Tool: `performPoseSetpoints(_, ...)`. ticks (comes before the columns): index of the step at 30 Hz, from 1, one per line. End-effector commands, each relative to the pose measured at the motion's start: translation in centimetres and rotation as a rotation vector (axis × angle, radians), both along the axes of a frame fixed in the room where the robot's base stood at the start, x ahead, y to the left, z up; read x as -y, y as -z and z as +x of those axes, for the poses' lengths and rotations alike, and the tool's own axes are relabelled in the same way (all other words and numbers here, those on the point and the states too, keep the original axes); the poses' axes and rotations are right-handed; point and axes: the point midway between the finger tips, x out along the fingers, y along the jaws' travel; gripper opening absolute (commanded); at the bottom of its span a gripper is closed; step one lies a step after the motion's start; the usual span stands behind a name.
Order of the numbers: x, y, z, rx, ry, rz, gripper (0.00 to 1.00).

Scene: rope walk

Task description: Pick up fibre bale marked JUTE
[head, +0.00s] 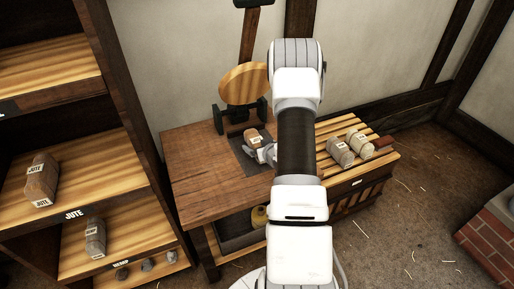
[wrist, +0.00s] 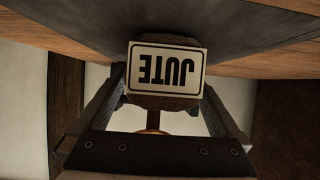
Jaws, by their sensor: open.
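A brown fibre bale (head: 252,138) with a white label stands on a dark mat on the wooden bench. In the wrist view its label reads JUTE, upside down, and the bale (wrist: 165,101) lies between the two fingers. My gripper (head: 262,153) is open at the bale's near side, and its fingers also show in the wrist view (wrist: 163,88). I cannot tell whether either finger touches the bale. Another brown bale labelled JUTE (head: 41,182) stands on the left shelf above a JUTE shelf tag.
A round wooden disc (head: 245,84) on a dark stand rises behind the bale. Pale bales (head: 341,152) lie on the slatted rack at right. The left shelving (head: 90,191) holds another bale (head: 95,239) above a HEMP tag. A brick block (head: 490,240) stands at far right.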

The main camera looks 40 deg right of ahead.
Motion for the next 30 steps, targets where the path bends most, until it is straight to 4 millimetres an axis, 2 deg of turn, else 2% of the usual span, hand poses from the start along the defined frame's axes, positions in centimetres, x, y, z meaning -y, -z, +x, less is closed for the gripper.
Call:
performPoseSetpoints(3, 0.19, 0.50, 0.82, 0.001, 0.000, -0.001, 1.00)
performPoseSetpoints(10, 0.22, 0.51, 0.90, 0.000, 0.000, 0.000, 1.00)
performPoseSetpoints(11, 0.23, 0.50, 0.91, 0.000, 0.000, 0.000, 0.96)
performPoseSetpoints(27, 0.25, 0.45, 0.91, 0.001, 0.000, 0.000, 0.00)
performPoseSetpoints(30, 0.25, 0.44, 0.90, 0.001, 0.000, 0.000, 0.00)
